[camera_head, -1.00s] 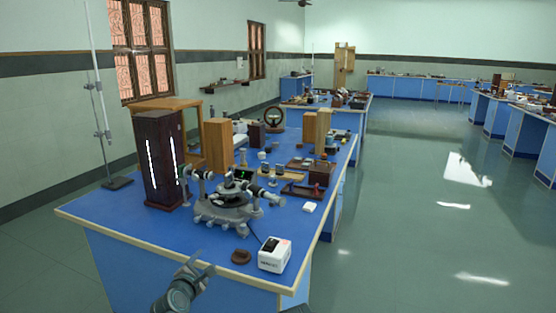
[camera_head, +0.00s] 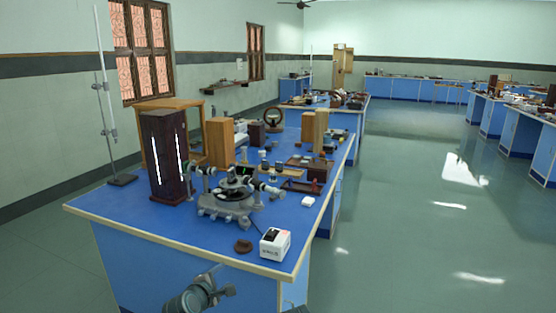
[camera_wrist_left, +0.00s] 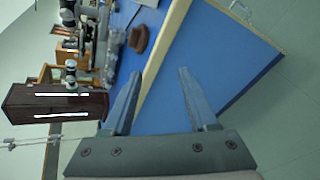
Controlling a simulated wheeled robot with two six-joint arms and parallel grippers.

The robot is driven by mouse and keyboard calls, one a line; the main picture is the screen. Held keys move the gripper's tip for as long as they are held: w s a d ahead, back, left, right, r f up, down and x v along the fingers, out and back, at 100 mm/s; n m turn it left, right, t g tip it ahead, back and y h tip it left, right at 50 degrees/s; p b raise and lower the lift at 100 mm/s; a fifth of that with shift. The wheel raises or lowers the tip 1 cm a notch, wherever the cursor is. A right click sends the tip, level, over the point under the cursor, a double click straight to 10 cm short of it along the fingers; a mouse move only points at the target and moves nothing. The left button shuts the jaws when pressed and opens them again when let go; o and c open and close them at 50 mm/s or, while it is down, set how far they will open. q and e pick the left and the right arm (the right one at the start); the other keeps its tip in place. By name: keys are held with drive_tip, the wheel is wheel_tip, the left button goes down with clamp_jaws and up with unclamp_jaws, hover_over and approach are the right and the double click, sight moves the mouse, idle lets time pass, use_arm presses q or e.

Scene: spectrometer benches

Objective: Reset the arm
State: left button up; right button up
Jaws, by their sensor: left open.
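My left gripper (camera_head: 222,283) is low in the head view, in front of the near edge of the blue bench (camera_head: 120,215). In the left wrist view its two fingers (camera_wrist_left: 158,100) are spread apart with nothing between them. The bench edge shows beyond the fingertips.
A grey spectrometer (camera_head: 228,203) stands on the bench, with a dark lamp box (camera_head: 165,160) to its left. A white box (camera_head: 275,243) and a small brown object (camera_head: 243,246) sit near the front edge. Open floor (camera_head: 400,240) lies to the right.

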use_arm(q)
drive_tip(key=s+d+f+m+g, duration=0.7)
drive_tip(key=s+d+f+m, duration=0.25)
drive_tip(key=m, duration=0.25)
drive_tip(key=s+d+f+m+g+y, duration=0.1)
drive_tip(key=s+f+m+g+y, duration=0.15)
drive_tip(key=s+m, duration=0.4)
drive_tip(key=s+f+m+g+y, duration=0.1)
drive_tip(key=s+m+g+y, duration=0.15)
drive_tip(key=s+m, duration=0.35)
wheel_tip(320, 180, up, 17)
drive_tip(key=s+p, duration=0.1)
drive_tip(key=p, duration=1.5)
drive_tip(key=shift+f+g+h, duration=0.15)
drive_tip(key=shift+g+h, duration=0.25)
drive_tip(key=shift+a, duration=0.1)
